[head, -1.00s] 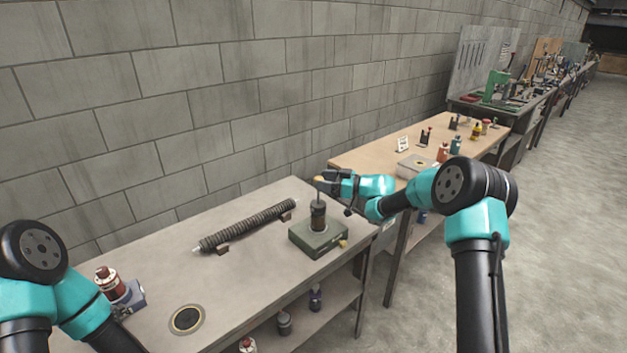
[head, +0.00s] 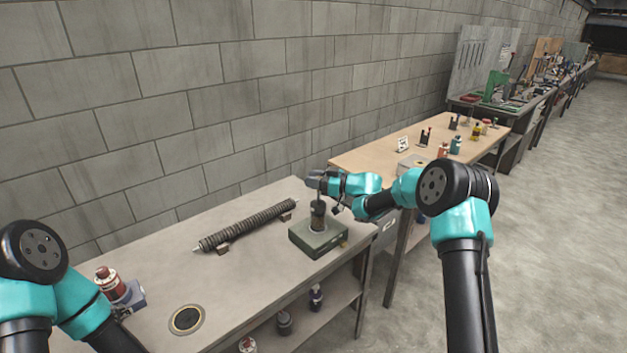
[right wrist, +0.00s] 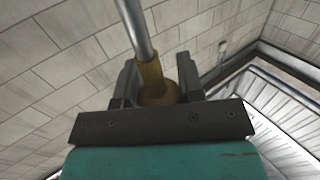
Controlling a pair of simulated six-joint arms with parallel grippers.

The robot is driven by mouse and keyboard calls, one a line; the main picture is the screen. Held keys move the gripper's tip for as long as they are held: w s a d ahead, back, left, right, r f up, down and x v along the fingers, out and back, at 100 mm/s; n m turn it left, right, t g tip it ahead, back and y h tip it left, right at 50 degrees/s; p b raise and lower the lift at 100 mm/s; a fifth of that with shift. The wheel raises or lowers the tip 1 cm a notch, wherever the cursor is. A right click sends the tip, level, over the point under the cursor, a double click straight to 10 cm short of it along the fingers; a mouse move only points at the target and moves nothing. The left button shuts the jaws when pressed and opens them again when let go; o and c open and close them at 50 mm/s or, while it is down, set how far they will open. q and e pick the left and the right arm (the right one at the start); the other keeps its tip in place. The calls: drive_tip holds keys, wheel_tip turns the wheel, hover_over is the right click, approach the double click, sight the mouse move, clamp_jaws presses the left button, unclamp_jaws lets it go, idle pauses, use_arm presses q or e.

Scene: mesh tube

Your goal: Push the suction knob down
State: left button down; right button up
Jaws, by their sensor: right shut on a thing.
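A dark upright cylinder (head: 318,217) stands on a green box (head: 317,241) on the grey workbench, with a thin rod rising from its top. My right gripper (head: 316,181) is at the top of this rod, above the cylinder. In the right wrist view the brown-yellow knob (right wrist: 153,83) on the metal rod (right wrist: 135,28) is between the two fingers, and the gripper is shut on it. In the head view the knob is mostly hidden by the gripper. My left arm shows at the lower left, but its gripper is out of view.
A ribbed dark tube (head: 248,225) lies on small supports left of the box. A red-capped bottle (head: 108,284), a blue block (head: 134,295) and a round disc (head: 187,319) are nearer. The grey bench (head: 240,285) is clear between them. A wooden bench (head: 375,155) stands behind right.

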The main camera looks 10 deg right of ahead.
sight(314, 202)
clamp_jaws()
drive_tip(key=shift+f, duration=2.75)
drive_tip(key=shift+o, duration=1.4)
unclamp_jaws()
drive_tip(key=shift+f, duration=0.1)
drive_tip(key=o, duration=0.4)
drive_tip(key=v, duration=1.7)
drive_tip(key=shift+s+d, duration=0.1)
drive_tip(key=shift+d, duration=0.05)
